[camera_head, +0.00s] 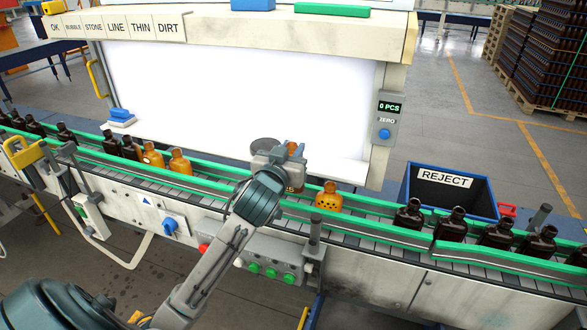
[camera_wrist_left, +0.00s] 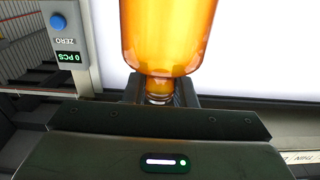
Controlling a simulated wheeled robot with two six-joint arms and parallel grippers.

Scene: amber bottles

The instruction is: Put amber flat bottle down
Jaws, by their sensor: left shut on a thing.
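My left gripper (camera_head: 282,165) is shut on the neck of an amber flat bottle (camera_wrist_left: 168,35). The bottle's clear orange body fills the top of the left wrist view, with its neck between the fingers (camera_wrist_left: 160,92). In the head view the gripper hides most of this bottle, in front of the lit panel's lower edge. I cannot tell whether its base touches anything. My right gripper is not in view.
A conveyor (camera_head: 390,232) with green rails crosses below the white lit panel (camera_head: 240,95). An orange bottle with dark spots (camera_head: 328,196) stands right of my gripper; another orange bottle (camera_head: 180,162) stands left. Dark bottles (camera_head: 497,234) line the right. A blue REJECT bin (camera_head: 428,187) stands behind.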

